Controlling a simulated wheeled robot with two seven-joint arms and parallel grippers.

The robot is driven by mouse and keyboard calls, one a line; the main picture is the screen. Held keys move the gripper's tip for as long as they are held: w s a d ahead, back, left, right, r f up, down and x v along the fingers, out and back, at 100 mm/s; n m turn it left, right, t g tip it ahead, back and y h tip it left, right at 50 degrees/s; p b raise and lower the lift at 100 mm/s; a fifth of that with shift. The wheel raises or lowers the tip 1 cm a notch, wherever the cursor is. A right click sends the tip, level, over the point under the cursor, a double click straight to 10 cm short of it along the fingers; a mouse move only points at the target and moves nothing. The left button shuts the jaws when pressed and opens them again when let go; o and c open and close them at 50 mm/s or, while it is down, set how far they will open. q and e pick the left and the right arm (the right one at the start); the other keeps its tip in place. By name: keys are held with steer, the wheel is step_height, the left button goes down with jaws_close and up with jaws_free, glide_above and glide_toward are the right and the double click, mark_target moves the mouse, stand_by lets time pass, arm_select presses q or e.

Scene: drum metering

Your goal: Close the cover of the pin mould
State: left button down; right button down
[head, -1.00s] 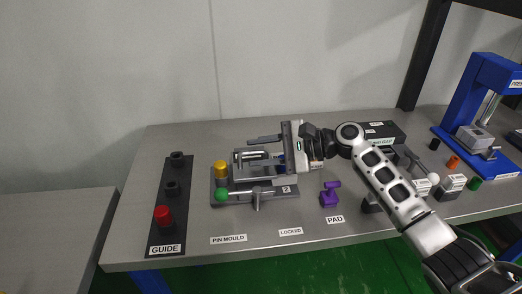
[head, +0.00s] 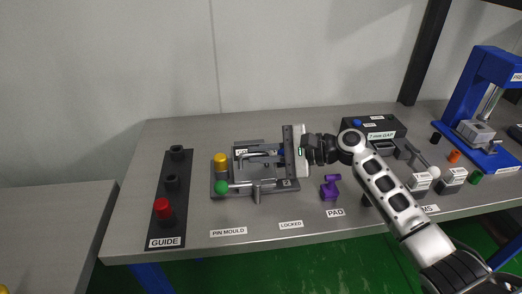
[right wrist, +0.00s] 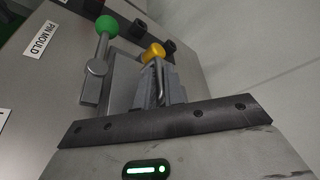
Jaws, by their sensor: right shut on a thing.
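The pin mould (head: 276,187) is a grey fixture on the table, with a yellow knob (head: 220,160) and a green ball knob (head: 222,187) at its left end. Its cover (head: 248,147) lies low over the mould body, looking nearly level; whether it is fully seated I cannot tell. My right gripper (head: 283,158) is at the right side of the mould, shut on the cover; the fingertips are largely hidden. In the right wrist view the green knob (right wrist: 107,26) and yellow knob (right wrist: 153,51) show beyond the gripper. My left gripper is not in view.
A black guide rack (head: 170,205) with a red piece stands at the left. A purple pad piece (head: 330,188) stands right of the mould. A black box (head: 372,128) is behind my right arm, and a blue press (head: 490,110) stands far right. The table front is mostly clear.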

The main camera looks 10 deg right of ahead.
steer(key=c, duration=1.5)
jaws_free()
steer(key=shift+d+f, duration=0.1)
steer(key=shift+f, duration=0.2)
steer(key=shift+r, duration=0.1)
steer(key=shift+r, duration=0.15)
steer(key=r, duration=0.3)
steer(key=shift+s+r, duration=0.2)
steer(key=shift+s, duration=0.05)
steer(key=s+r, duration=0.3)
steer(key=s, duration=0.1)
steer(key=s+a+r, duration=0.1)
steer(key=s+r, duration=0.2)
steer(key=s, duration=0.2)
steer(key=s+r+p, duration=0.1)
steer(key=s+r, duration=0.2)
steer(key=s, duration=0.1)
steer(key=shift+s+a+r, duration=0.1)
steer(key=shift+s+a, duration=0.1)
steer(key=shift+a, duration=0.2)
steer(key=shift+c, duration=0.2)
